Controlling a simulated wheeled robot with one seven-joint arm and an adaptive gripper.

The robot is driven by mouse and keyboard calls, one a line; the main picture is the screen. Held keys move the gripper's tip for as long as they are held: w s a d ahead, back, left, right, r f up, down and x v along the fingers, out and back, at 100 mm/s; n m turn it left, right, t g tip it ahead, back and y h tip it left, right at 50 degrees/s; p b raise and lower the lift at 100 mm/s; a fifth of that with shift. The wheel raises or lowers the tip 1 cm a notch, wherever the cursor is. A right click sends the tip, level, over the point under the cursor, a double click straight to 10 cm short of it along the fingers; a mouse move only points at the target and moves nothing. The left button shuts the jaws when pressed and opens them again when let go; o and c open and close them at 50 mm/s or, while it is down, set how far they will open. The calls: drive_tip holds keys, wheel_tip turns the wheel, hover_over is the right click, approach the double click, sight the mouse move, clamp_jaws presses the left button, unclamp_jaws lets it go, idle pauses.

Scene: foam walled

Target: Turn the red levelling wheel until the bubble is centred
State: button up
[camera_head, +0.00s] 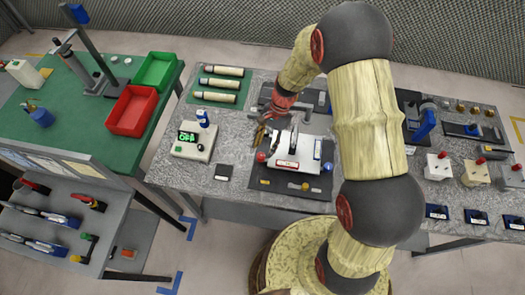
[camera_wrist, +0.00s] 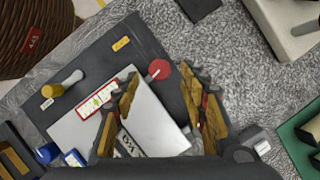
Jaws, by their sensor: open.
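The red levelling wheel (camera_head: 260,157) is a small round knob at the left side of a white block (camera_head: 297,150) on a dark plate (camera_head: 290,184). In the wrist view the red wheel (camera_wrist: 159,69) appears between the tips of my gripper (camera_wrist: 163,77), which is open and empty. I cannot tell whether either finger touches it. In the head view my gripper (camera_head: 268,132) is beside the block, just behind the wheel. A blue wheel (camera_head: 327,167) is at the block's other end. A red-edged strip with green on it (camera_wrist: 98,99) lies on the block; I cannot make out a bubble.
A brass knob (camera_head: 305,187) stands on the plate's front part. A white box with a green display (camera_head: 193,142) is to the left, with a dark square (camera_head: 223,172) before it. Other fixtures, including white boxes with red knobs (camera_head: 438,166), stand to the right.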

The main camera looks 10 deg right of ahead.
drive_tip(key=shift+v, duration=2.1)
